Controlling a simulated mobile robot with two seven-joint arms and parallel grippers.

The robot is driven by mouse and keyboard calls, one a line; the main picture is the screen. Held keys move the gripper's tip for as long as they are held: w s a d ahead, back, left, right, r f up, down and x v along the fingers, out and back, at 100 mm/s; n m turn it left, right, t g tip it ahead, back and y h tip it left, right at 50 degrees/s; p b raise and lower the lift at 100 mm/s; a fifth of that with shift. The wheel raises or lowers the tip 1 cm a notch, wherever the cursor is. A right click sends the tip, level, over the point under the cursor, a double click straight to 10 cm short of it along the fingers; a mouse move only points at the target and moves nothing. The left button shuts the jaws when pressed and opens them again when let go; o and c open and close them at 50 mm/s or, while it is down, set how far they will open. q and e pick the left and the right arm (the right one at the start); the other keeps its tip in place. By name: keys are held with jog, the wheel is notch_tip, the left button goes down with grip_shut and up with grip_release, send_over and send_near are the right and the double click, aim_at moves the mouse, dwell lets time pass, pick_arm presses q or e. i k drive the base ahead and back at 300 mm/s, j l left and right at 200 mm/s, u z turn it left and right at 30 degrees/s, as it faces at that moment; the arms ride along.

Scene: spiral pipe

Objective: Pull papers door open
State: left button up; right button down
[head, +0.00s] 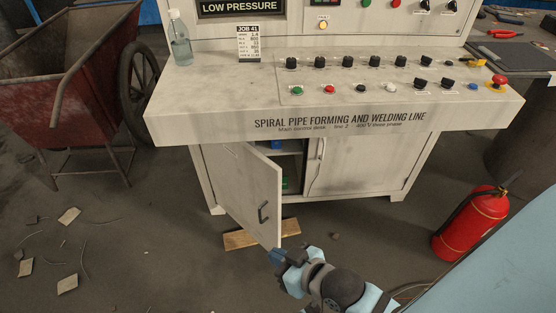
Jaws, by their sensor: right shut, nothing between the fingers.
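The papers door (245,188), a pale grey panel with a dark handle (263,212), stands swung partly open at the left of the control desk's lower cabinet. Behind it, a dark interior with a shelf and something blue and green shows. My right gripper (276,257) is shut and empty at the lower outer edge of the door, below its handle. I cannot tell whether it touches the door. My left gripper is not in view.
The desk (330,115) overhangs the cabinet. A second door (350,165) at right is closed. A wood plank (240,240) lies under the open door. A red extinguisher (470,222) stands at right, a red wheelbarrow (65,85) at left. Debris litters the left floor.

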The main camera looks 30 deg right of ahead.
aim_at(246, 183)
jog(key=l+u, duration=0.1)
jog(key=l, duration=0.35)
jog(key=k+l, duration=0.15)
jog(key=l, duration=0.25)
jog(key=k+l+u, duration=0.15)
jog(key=l, duration=0.3)
jog(key=i, duration=0.05)
